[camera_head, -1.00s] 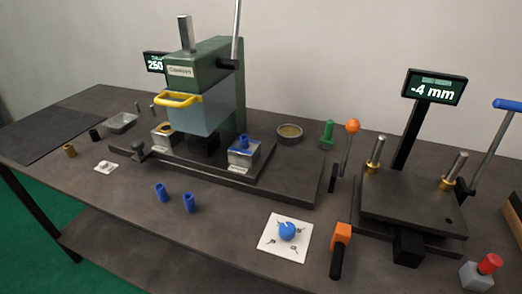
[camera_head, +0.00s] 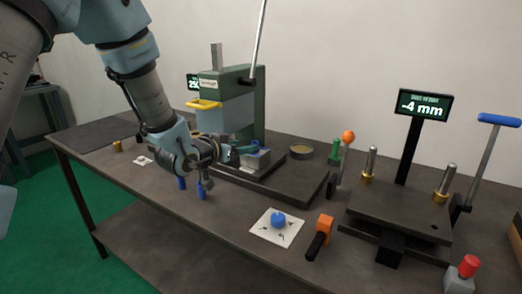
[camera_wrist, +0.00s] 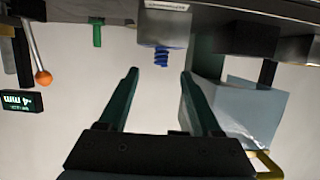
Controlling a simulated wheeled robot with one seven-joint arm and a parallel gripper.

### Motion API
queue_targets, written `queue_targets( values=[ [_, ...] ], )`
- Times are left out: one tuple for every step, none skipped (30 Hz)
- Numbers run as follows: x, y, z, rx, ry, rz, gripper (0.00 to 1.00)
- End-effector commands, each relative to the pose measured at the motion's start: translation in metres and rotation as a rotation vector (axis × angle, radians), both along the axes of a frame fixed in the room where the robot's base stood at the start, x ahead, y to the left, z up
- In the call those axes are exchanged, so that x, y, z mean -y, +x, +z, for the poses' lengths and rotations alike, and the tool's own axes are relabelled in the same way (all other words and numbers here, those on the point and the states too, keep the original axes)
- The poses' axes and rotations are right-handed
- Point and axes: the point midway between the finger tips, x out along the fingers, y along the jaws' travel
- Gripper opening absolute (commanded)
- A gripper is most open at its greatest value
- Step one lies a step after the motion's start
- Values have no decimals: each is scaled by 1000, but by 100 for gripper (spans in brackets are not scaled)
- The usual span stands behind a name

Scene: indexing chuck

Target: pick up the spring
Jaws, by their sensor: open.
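The spring (camera_wrist: 161,56) is a small blue coil, standing on a metal block (camera_wrist: 166,25) in the wrist view, which is upside down. In the head view its blue top (camera_head: 253,144) shows on the block beside the green press, partly hidden by my gripper. My gripper (camera_head: 241,151) is open and empty, close to the block. In the wrist view my gripper (camera_wrist: 160,73) has its two dark green fingers apart, with the spring lined up between the tips and a little beyond them. I see no contact.
The green press (camera_head: 242,95) with a pale guard (camera_wrist: 238,105) and yellow handle stands close by. Two blue cylinders (camera_head: 201,190) stand below my wrist.

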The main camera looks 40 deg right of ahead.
Motion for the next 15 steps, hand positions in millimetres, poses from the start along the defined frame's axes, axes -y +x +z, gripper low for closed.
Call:
queue_targets(
  values=[
    [8, 2, 0, -1, 2, -1, 66],
    [12, 3, -1, 0, 1, 0, 66],
    [15, 4, -3, -1, 2, 0, 66],
    [18, 5, -4, -1, 2, 0, 66],
    [20, 6, -5, 0, 1, 1, 66],
    [22, 6, -6, 0, 2, 1, 66],
    [23, 6, -6, 0, 2, 1, 66],
    [24, 6, -7, 0, 2, 1, 66],
    [27, 7, -7, 0, 2, 1, 66],
    [30, 7, -6, -1, 2, 0, 66],
    [33, 8, -6, -1, 2, 0, 66],
    [38, 9, -7, -1, 3, 1, 66],
    [42, 10, -7, -1, 3, 1, 66],
    [46, 11, -9, -2, 4, 1, 66],
    [51, 12, -9, 0, 3, 1, 66]
  ],
)
